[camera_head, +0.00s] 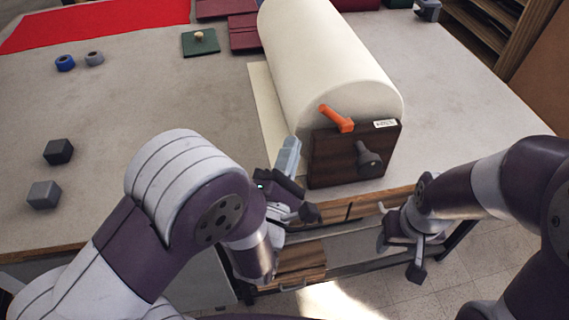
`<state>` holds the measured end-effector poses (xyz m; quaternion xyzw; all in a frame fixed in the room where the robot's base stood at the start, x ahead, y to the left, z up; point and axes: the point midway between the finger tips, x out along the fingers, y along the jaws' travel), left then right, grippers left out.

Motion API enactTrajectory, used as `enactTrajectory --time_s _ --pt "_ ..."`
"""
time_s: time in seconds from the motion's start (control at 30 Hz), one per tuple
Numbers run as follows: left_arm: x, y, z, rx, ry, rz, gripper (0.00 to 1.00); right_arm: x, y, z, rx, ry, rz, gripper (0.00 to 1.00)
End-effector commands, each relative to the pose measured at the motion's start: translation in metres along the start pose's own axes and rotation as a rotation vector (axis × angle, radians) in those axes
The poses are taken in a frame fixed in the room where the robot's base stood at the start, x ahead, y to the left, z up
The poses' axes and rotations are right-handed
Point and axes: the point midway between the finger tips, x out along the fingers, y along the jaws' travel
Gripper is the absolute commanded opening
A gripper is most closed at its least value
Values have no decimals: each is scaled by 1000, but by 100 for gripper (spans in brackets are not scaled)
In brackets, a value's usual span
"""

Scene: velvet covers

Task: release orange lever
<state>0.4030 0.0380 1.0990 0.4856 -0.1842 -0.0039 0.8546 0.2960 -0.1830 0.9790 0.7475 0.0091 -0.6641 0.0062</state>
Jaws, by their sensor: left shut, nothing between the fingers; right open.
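The orange lever (337,119) sticks out at the upper left of a dark wooden block (330,158), at the near end of a large cream roll (325,55). A dark grey knob or lever (369,159) is on the same block's face, lower right. My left gripper (290,158) is shut and empty, just left of the wooden block and below the orange lever, apart from the lever. My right gripper (400,252) is open and empty, low in front of the table's near edge, right of the block. Nothing touches the orange lever.
A dark cube (58,151) and a grey cube (44,195) sit at left. A blue ring (65,63), a grey ring (95,58) and a green plate with a knob (201,42) lie farther back. Red cloth (90,25) covers the back left. The table's middle left is clear.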

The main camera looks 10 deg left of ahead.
Motion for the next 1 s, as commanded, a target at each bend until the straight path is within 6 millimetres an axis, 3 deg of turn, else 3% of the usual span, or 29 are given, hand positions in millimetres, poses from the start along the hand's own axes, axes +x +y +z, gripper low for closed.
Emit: enactTrajectory --time_s 0.1,0.3,1.0 --pt "26 3 1 1 3 1 0 -11 0 -1 0 0 0 56" --pt "46 2 22 0 -2 -1 0 -24 0 -3 0 0 0 56" --pt "60 2 28 24 0 -16 0 -28 0 -3 0 0 0 56"
